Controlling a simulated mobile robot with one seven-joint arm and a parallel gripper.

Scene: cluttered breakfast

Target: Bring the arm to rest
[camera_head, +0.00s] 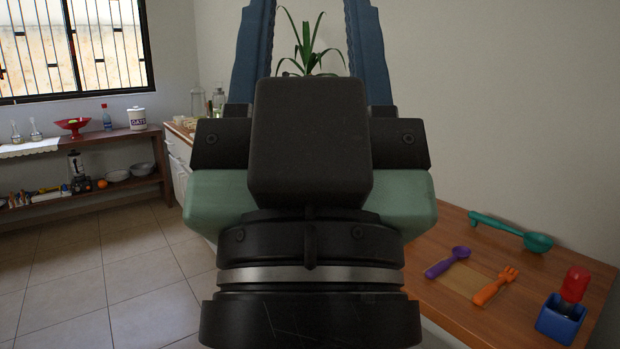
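My gripper (308,45) fills the middle of the head view, close to the camera and pointing up and away. Its two blue fingers stand well apart, and only the far plant and wall show between them. It is open and empty. The fingertips run past the top edge of the picture, so their ends are hidden. My gripper's dark body hides the middle of the room behind it.
A wooden table (455,318) at the right holds a green scoop (512,232), a purple spoon (447,262), an orange fork (495,286) and a blue cup (560,320) with a red-topped item (574,284). A shelf (90,141) stands far left. Tiled floor (120,270) is clear.

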